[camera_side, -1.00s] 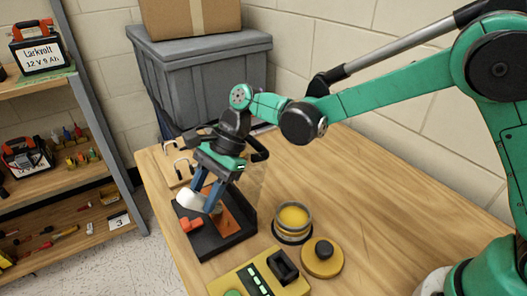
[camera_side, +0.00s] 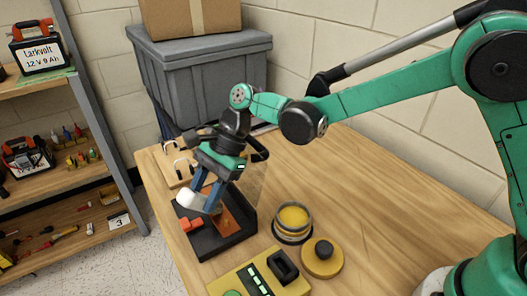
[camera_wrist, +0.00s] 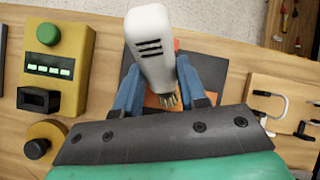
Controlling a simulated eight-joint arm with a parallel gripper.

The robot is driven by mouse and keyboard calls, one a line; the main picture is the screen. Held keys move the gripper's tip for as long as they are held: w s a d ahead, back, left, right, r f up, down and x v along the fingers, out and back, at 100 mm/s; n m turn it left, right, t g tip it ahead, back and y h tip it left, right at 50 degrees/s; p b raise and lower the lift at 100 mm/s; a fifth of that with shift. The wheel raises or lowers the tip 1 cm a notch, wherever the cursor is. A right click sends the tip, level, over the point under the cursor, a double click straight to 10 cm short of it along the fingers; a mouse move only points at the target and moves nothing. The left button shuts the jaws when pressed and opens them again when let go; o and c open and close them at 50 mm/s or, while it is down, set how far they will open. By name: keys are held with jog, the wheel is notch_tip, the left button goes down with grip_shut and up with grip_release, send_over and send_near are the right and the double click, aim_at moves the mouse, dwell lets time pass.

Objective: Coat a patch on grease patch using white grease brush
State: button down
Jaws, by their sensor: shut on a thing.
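My gripper (camera_side: 206,197) is shut on the white grease brush (camera_side: 186,198), which also shows large in the wrist view (camera_wrist: 150,45) between the blue fingers. Its tan bristles (camera_wrist: 170,101) point down over the orange-brown grease patch (camera_side: 229,222). The patch lies on a black tray (camera_side: 212,244) at the left part of the bench. In the wrist view the fingers and brush hide most of the patch. I cannot tell whether the bristles touch it or whether grease is on it. An open tin of yellow grease (camera_side: 293,218) stands to the right of the tray.
A yellow lid with a black knob (camera_side: 322,258) and a yellow control box (camera_side: 262,277) stand at the front. A board with metal hooks (camera_side: 178,168) lies behind the tray. The bench's right side is clear.

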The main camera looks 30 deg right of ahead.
jog(key=shift+w, duration=0.8)
jog(key=shift+r, duration=3)
notch_tip(320, 180, up, 3)
jog(key=shift+f, duration=0.15)
